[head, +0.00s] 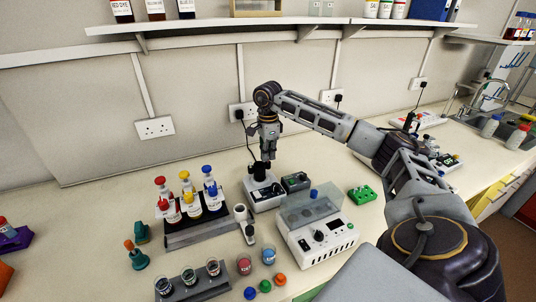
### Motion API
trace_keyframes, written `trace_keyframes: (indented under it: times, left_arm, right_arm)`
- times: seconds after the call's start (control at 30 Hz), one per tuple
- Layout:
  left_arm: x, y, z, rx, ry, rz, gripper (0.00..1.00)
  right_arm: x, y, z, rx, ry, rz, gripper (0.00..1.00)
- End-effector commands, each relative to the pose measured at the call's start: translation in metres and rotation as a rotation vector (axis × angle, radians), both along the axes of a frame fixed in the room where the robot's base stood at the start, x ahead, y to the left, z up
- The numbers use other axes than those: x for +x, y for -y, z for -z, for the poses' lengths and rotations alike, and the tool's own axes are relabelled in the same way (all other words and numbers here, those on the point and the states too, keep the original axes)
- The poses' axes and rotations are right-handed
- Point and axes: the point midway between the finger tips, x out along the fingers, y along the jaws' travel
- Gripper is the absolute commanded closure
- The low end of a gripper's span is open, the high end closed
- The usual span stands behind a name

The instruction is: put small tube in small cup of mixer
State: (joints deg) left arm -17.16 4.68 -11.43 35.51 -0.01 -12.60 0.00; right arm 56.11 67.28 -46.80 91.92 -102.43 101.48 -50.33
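The mixer (264,193) looks like a small white box with a dark front, standing near the back of the bench. A black cup (259,170) rises from its top. My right gripper (268,156) points down just above and slightly right of this cup. Its fingers are small and dark here, so I cannot tell whether they are open or shut. No small tube can be made out in or below them. My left gripper is not in view.
A white device with a clear lid (318,237) stands in front of the mixer. A green rack (362,194) is to its right. A bottle stand (193,232) and a white pipette-like tool (243,222) stand left. A shelf (240,24) runs along the wall above.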

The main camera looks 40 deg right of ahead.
Motion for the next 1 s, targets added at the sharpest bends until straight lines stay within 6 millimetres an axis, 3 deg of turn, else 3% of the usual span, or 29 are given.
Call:
trace_keyframes:
  times: [0.93,1.0]
  left_arm:
    - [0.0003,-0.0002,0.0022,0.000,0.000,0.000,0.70]
    - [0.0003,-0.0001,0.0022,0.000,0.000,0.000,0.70]
  right_arm:
    - [0.0000,0.0000,0.0083,0.000,0.000,0.000,1.00]
    - [-0.0001,0.0000,0.0083,0.000,0.000,0.000,0.91]
